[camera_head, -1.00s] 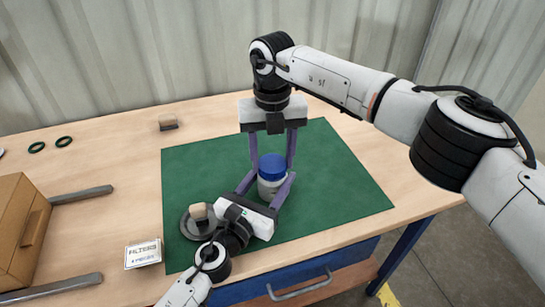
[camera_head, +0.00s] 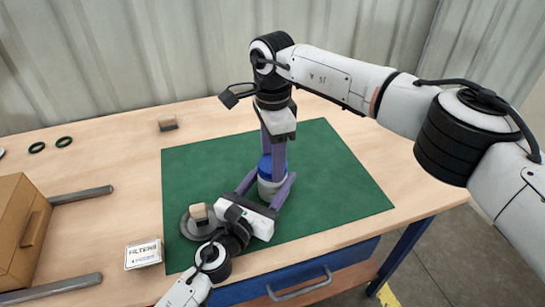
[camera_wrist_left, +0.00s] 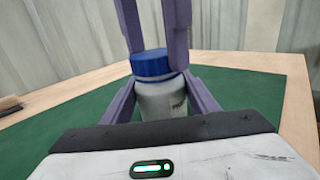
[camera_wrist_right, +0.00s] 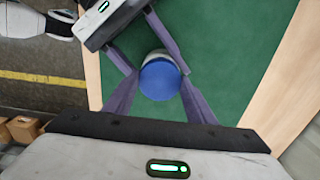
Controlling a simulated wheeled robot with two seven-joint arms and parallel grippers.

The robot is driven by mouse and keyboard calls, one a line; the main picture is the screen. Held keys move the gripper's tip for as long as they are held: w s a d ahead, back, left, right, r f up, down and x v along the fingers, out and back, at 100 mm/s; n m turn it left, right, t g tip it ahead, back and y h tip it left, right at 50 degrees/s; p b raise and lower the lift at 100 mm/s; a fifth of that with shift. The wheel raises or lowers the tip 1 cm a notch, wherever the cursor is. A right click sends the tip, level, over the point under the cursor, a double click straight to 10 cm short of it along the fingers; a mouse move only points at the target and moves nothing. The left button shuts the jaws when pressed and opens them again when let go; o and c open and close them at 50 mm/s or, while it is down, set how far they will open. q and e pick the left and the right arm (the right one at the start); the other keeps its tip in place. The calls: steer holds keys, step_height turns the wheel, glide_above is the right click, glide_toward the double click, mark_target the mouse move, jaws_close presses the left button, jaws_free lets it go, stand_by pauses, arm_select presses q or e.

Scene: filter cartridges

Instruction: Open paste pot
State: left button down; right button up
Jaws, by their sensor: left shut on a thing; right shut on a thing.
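The paste pot (camera_head: 268,190) is a white-grey jar with a blue lid (camera_head: 264,166), standing upright on the green mat (camera_head: 335,175). My left gripper (camera_head: 268,182) comes in low from the front and is shut on the jar's body. Its fingers show on both sides of the jar in the left wrist view (camera_wrist_left: 160,100). My right gripper (camera_head: 274,150) points straight down from above and is shut on the blue lid, which shows from above in the right wrist view (camera_wrist_right: 160,79). The lid sits on the jar; whether it is loosened I cannot tell.
A grey round dish (camera_head: 188,231) with a tan-topped block (camera_head: 198,212) lies left of my left gripper. A filters card (camera_head: 143,254), a cardboard box (camera_head: 18,215), green rings (camera_head: 64,142) and another block (camera_head: 167,125) are farther left. The mat's right side is clear.

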steer(key=shift+r, duration=0.1)
stand_by(0.5)
steer(key=shift+r, duration=1)
steer(key=shift+r, duration=2)
arm_select(q)
steer(key=c, duration=0.6)
jaws_free()
steer(key=shift+s, duration=0.1)
